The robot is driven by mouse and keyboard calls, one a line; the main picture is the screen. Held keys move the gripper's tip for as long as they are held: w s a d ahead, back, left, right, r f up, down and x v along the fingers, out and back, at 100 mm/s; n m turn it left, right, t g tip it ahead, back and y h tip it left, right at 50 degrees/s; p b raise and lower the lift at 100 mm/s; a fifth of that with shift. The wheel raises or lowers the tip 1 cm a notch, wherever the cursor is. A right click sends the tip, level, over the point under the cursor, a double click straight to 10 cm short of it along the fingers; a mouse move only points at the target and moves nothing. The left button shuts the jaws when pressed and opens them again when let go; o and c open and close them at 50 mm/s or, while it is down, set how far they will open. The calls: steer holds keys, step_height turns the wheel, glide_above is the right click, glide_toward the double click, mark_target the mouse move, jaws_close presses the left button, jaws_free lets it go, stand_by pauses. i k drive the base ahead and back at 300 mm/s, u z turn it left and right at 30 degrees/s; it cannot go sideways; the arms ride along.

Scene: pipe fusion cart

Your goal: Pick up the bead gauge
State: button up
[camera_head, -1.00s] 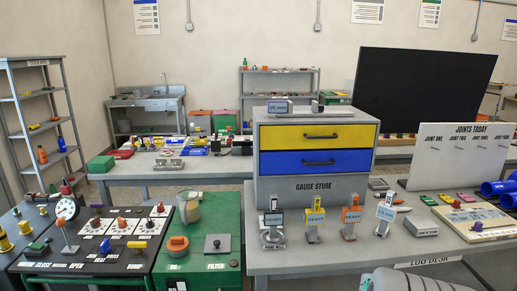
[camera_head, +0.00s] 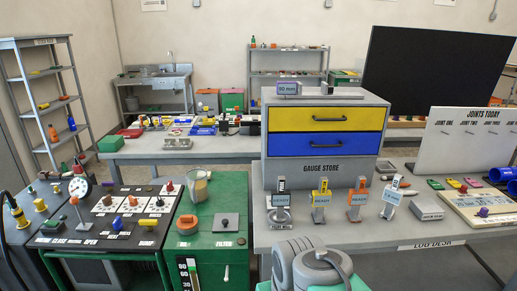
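A small grey-purple block marked "90 mm" (camera_head: 288,88) lies on top of the gauge store cabinet (camera_head: 330,175); it looks like a gauge, but I cannot tell whether it is the bead gauge. The cabinet has a yellow drawer (camera_head: 352,118) and a blue drawer (camera_head: 352,146), both shut. Several small tagged stands are in front of it on the desk, among them a yellow one (camera_head: 321,199) and an orange one (camera_head: 358,198). Grey rounded links of my arm show at the bottom centre. My gripper is not in view.
The grey log desk (camera_head: 400,234) also holds a grey box (camera_head: 427,209) and an upright "Joints Today" board (camera_head: 462,150). A green filter cabinet (camera_head: 228,195) and a black control panel (camera_head: 95,230) stand at left. A workbench (camera_head: 190,157) is behind.

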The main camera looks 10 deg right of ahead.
mark_target(392, 195)
steer(key=z, duration=2.45)
steer(key=i, duration=1.45)
steer(key=u, duration=4.05)
